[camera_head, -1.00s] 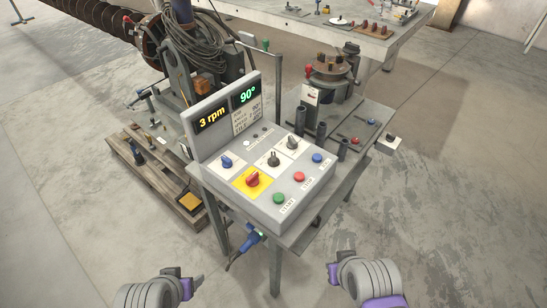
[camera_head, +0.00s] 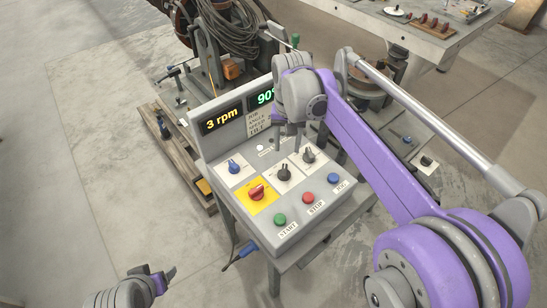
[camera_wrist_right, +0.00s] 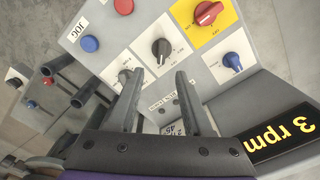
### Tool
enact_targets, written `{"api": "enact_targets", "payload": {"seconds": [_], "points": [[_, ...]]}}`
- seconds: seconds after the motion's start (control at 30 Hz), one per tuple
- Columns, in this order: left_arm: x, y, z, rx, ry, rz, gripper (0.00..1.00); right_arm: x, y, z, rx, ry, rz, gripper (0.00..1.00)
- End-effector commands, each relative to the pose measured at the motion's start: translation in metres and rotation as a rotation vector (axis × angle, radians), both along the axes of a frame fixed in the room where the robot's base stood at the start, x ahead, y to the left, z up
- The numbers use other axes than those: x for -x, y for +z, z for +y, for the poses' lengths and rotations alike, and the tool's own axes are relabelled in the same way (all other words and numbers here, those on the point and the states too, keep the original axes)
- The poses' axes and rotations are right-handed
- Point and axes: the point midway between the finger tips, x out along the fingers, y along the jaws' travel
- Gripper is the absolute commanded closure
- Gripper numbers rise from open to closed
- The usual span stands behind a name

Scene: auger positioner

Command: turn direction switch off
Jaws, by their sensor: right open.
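The control panel (camera_head: 250,218) carries several rotary switches. Two dark selector switches sit on white plates: one (camera_head: 284,173) in the middle and one (camera_head: 309,155) at its right. I cannot read which is the direction switch. My right gripper (camera_head: 289,140) is open and empty above the panel's upper part. In the right wrist view, its fingertips (camera_wrist_right: 159,73) straddle the space just below the middle switch (camera_wrist_right: 162,48), seemingly apart from it. The other dark switch (camera_wrist_right: 125,76) is partly hidden by a finger. My left gripper (camera_head: 165,280) is at the bottom left, away from the panel.
A red switch (camera_head: 257,192) on a yellow plate and a blue switch (camera_head: 234,166) are close by. Green (camera_head: 280,219), red (camera_head: 308,198) and blue (camera_head: 334,179) buttons line the front. The display (camera_head: 222,119) reading 3 rpm rises behind the gripper.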

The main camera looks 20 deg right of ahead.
Motion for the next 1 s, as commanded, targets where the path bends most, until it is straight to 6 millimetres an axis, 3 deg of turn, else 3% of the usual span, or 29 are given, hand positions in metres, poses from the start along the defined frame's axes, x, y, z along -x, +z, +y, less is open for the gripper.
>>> {"api": "enact_targets", "payload": {"seconds": [0.17, 0.7, 1.0], "points": [[0.001, -0.001, 0.0, 0.0, 0.0, 0.001, 0.31, -0.003, -0.008, -0.001, -0.001, -0.008, 0.009, 0.5], [0.003, -0.008, 0.0, 0.0, 0.0, 0.005, 0.31, -0.002, -0.097, 0.0, 0.0, -0.007, 0.007, 0.5], [0.003, -0.009, 0.0, 0.0, 0.0, 0.006, 0.31, -0.002, -0.108, 0.0, -0.001, -0.007, 0.006, 0.5]]}}
